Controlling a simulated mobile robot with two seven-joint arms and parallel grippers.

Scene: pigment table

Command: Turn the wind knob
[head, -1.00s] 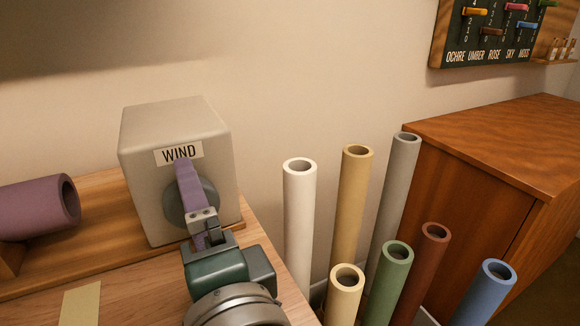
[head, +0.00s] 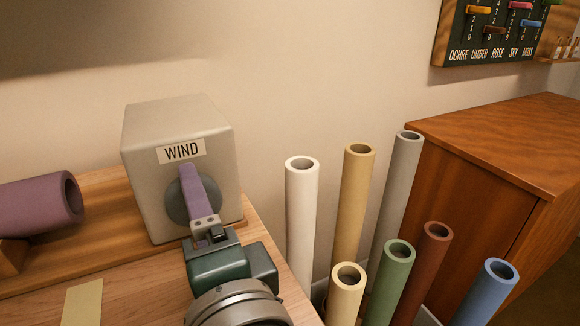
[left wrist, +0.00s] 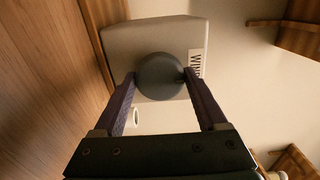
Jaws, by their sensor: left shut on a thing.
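The wind knob (head: 176,205) is a dark grey round knob on the front of a beige box (head: 140,170) labelled WIND. In the left wrist view the knob (left wrist: 160,76) sits between the two purple fingers of my left gripper (left wrist: 159,77). The fingertips touch its opposite sides, and the gripper is shut on it. In the head view my left gripper (head: 187,178) covers part of the knob. My right gripper is not in view.
A purple roll (head: 35,206) lies on a wooden shelf at the left. Several upright tubes, including a white one (head: 301,230), stand right of the table edge. A wooden cabinet (head: 500,150) is at the right. A paper strip (head: 83,302) lies on the table.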

